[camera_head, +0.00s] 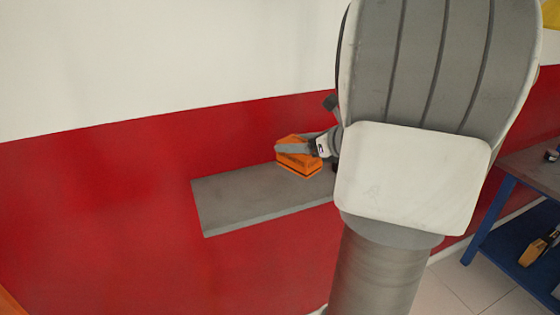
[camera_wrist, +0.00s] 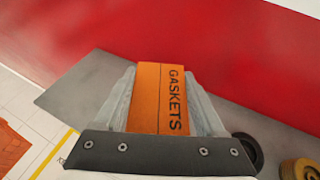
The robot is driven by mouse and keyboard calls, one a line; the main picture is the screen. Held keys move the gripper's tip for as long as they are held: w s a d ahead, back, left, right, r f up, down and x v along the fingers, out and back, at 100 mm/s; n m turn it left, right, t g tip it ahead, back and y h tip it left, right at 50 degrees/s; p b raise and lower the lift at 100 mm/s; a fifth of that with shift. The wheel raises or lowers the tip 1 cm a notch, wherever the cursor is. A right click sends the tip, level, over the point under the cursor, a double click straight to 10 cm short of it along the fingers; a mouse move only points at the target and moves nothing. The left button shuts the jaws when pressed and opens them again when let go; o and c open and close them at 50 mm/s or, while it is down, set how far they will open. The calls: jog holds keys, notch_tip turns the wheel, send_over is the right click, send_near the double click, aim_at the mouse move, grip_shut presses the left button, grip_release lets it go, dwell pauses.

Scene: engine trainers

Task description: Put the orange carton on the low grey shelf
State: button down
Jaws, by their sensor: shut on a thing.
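The orange carton (camera_head: 299,163) is in my gripper (camera_head: 296,149) at the grey shelf (camera_head: 240,202) in the head view. In the wrist view the carton (camera_wrist: 158,98), marked GASKETS, sits between the two fingers of my gripper (camera_wrist: 160,92), which is shut on it. The shelf (camera_wrist: 85,82) shows behind and to the left of the carton. The carton is over the back part of the shelf, near the red wall. I cannot tell whether its underside touches the shelf. My arm hides the shelf's right end in the head view.
A dark round object (camera_wrist: 247,150) and a yellowish round object (camera_wrist: 299,169) are at the lower right of the wrist view. A blue-framed table (camera_head: 490,222) stands at the right in the head view. The left part of the shelf is clear.

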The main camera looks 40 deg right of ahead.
aim_at(284, 161)
jog(key=shift+w+a+f, duration=0.35)
jog(key=shift+w+f, duration=0.1)
jog(key=shift+w, duration=0.2)
jog(key=shift+w+a+f, duration=0.3)
jog(key=shift+w+f, duration=0.1)
jog(key=shift+w, duration=0.2)
jog(key=shift+f+b, duration=0.4)
jog(key=shift+f, duration=1.5)
jog(key=shift+f, duration=0.15)
grip_release()
